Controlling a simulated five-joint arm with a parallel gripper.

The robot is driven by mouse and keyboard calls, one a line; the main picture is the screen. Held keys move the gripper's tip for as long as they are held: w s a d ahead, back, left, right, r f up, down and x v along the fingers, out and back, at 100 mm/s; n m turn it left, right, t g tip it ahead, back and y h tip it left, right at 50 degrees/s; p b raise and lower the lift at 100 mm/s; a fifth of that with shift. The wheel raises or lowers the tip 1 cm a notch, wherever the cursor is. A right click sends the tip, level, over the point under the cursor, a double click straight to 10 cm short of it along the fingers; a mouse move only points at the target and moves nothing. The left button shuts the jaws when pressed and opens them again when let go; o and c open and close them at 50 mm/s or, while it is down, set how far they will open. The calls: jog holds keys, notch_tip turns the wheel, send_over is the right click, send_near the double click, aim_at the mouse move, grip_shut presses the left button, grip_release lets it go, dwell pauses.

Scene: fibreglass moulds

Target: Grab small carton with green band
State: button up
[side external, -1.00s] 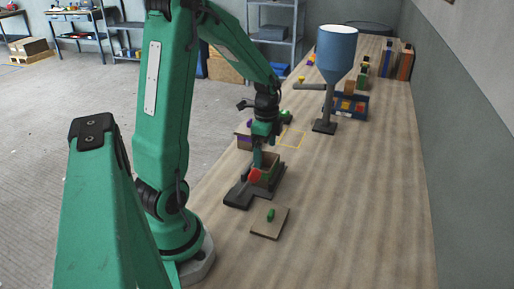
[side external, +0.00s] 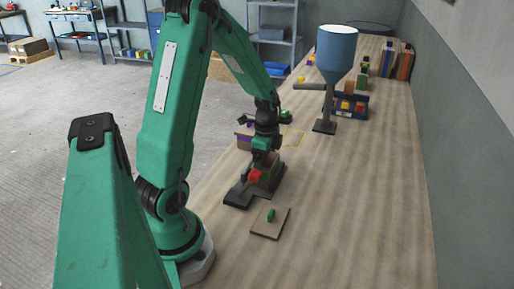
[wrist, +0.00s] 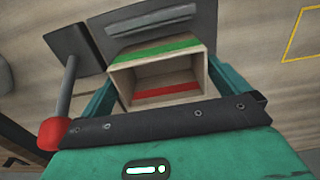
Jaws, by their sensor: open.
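The small carton (wrist: 120,88) is a wood-coloured, open-topped box with a green band (wrist: 158,53) along one outer side; a red strip shows inside. In the wrist view it sits between the teal fingers of my open gripper (wrist: 165,85), one on each side. I cannot tell whether either finger touches it. In the side view my gripper (side external: 264,163) is low over the carton, which it largely hides. The carton stands at a dark grey fixture (side external: 240,195).
A lever with a red knob (wrist: 52,133) is left of the carton. A wooden board with a green piece (side external: 270,215) lies in front. A blue funnel on a stand (side external: 337,55), a blue bin (side external: 350,107) and a yellow outline (side external: 295,138) are farther back. The right of the bench is clear.

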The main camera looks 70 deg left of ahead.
jog(key=shift+f, duration=1.5)
jog(key=c, duration=0.7)
jog(key=shift+r, duration=0.1)
jog(key=shift+r, duration=4.9)
